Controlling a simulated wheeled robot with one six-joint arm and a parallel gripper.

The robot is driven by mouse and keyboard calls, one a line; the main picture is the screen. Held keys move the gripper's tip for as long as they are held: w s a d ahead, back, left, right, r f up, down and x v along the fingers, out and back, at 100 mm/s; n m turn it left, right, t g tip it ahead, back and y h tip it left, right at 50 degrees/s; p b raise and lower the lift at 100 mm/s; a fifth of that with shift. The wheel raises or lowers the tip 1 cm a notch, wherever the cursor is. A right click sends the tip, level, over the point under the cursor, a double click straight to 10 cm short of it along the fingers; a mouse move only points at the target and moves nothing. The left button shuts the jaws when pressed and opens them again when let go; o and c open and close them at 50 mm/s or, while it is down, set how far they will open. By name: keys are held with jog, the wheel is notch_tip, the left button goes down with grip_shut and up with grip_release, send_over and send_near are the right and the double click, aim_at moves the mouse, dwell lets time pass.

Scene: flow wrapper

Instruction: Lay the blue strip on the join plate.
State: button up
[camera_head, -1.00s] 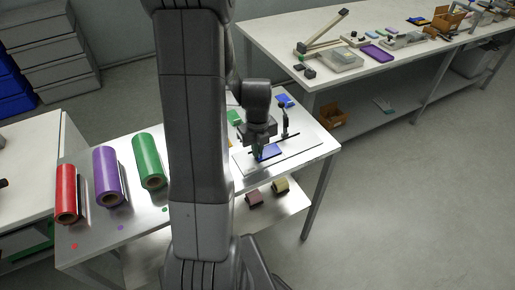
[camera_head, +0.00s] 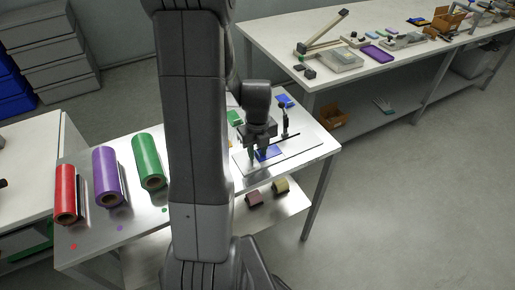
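My gripper (camera_head: 261,153) points down right over the strip. Its two fingers look spread apart, one near each side of the strip's left part, so it appears open. The fingers hide part of the strip. Whether a finger still touches the strip is too small to tell.
A dark upright post (camera_head: 285,121) stands on the plate just right of my gripper. Red (camera_head: 66,194), purple (camera_head: 107,176) and green (camera_head: 149,161) rolls stand at the left of the table.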

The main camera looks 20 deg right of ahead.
notch_tip(320, 180, up, 14)
dwell(0.5)
jog(key=shift+f, duration=0.2)
notch_tip(320, 180, down, 14)
jog(key=shift+r, duration=0.35)
dwell(0.3)
dwell(0.4)
